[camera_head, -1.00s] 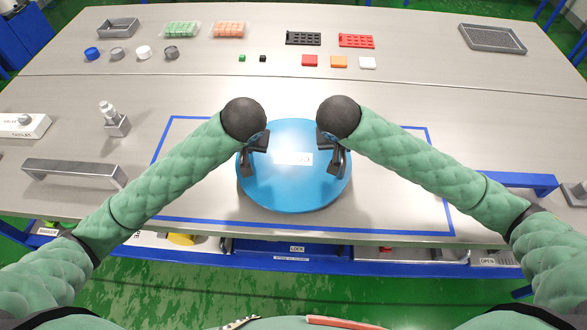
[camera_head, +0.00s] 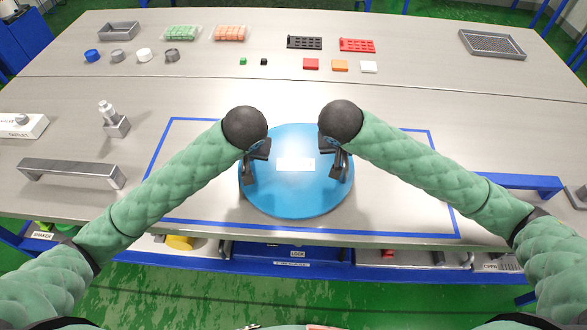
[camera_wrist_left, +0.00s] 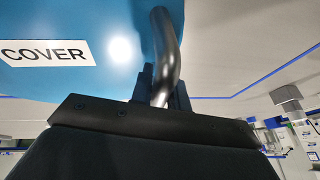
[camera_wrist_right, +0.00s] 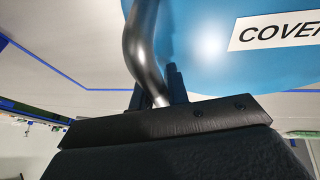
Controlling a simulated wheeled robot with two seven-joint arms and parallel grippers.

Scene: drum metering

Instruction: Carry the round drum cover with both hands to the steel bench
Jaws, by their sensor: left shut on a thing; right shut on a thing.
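The round blue drum cover (camera_head: 296,195) is over the steel bench (camera_head: 60,110), inside the blue outlined rectangle. A white label reading COVER (camera_wrist_left: 45,53) is on its top. My left gripper (camera_head: 249,172) is shut on the cover's left black handle (camera_wrist_left: 165,50). My right gripper (camera_head: 341,165) is shut on its right black handle (camera_wrist_right: 145,50). The cover looks about level. I cannot tell whether its underside touches the bench top.
A grey bar-shaped handle (camera_head: 70,172) and a small metal fitting (camera_head: 115,122) stand left of the outline. Trays, caps and coloured blocks sit along the back. A blue frame (camera_head: 520,183) is at the right. Bare steel lies behind the cover.

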